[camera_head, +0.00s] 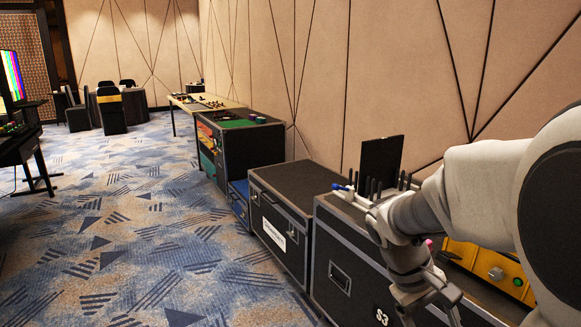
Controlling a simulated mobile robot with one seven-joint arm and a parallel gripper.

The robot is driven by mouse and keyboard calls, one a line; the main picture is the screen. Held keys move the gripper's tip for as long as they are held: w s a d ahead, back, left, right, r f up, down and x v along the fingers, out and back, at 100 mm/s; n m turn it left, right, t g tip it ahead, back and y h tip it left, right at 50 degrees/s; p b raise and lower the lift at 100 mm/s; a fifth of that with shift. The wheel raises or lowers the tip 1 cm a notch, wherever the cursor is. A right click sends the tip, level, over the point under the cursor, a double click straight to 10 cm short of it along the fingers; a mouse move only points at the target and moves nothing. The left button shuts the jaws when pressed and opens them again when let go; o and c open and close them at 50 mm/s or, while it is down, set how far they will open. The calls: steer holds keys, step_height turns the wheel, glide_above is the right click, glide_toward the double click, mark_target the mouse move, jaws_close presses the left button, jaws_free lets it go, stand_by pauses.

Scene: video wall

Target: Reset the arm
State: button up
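My arm enters from the right edge and reaches over the black road case marked S3 (340,255). My gripper (430,306) points down at the lower right, in front of the case. Its fingertips run to or past the bottom edge of the picture, so their gap is not clear. No object shows between the fingers. A yellow case (497,270) is beside and behind the gripper, partly hidden by my arm.
A black upright panel (381,158) and several dark rods stand on the S3 case. Another black case (284,215), a case with a green top (240,124) and a table (205,102) line the wall. The carpet (140,240) at left is open.

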steer(key=s+a+r+m+t+y, duration=0.2)
steer(key=s+a+r+t+y, duration=0.3)
steer(key=s+a+r+t, duration=0.35)
step_height(320, 180, up, 21)
steer(key=a+p, duration=0.2)
steer(key=p, duration=1.9)
steer(key=shift+s+g, duration=0.25)
steer(key=shift+g, duration=0.2)
steer(key=shift+m, duration=0.3)
